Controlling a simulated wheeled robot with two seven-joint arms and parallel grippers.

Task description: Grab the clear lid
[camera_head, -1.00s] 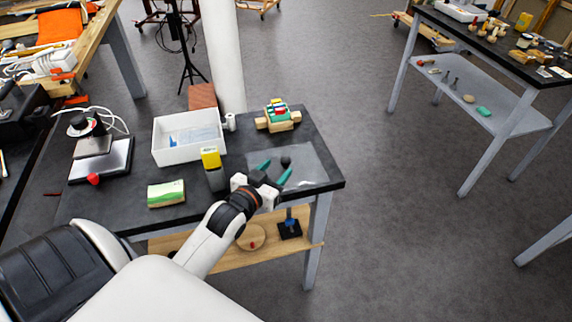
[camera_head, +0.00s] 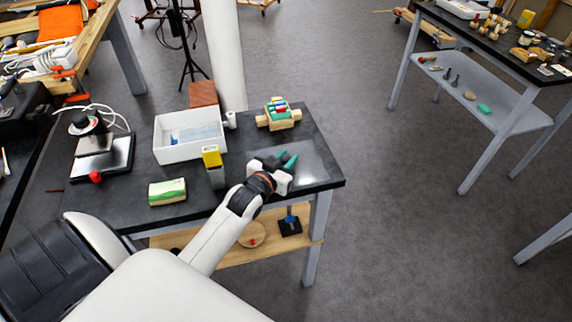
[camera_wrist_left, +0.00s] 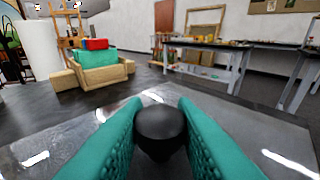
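The clear lid (camera_head: 318,162) lies flat at the right end of the black table and shows as a pale, shiny see-through sheet. It also fills the lower part of the left wrist view (camera_wrist_left: 245,122). Its round black knob (camera_wrist_left: 160,130) stands between the teal fingers of my left gripper (camera_head: 279,161). In the left wrist view the fingers are closed in on both sides of the knob, with no clear gap. The arm hides part of the lid in the head view. My right gripper is not in view.
Behind the lid is a wooden holder (camera_head: 279,122) with coloured pieces. To the left are a white bin (camera_head: 172,155), a yellow-topped grey object (camera_head: 214,168) and a green-and-white block (camera_head: 167,192). The table's right edge is close to the lid.

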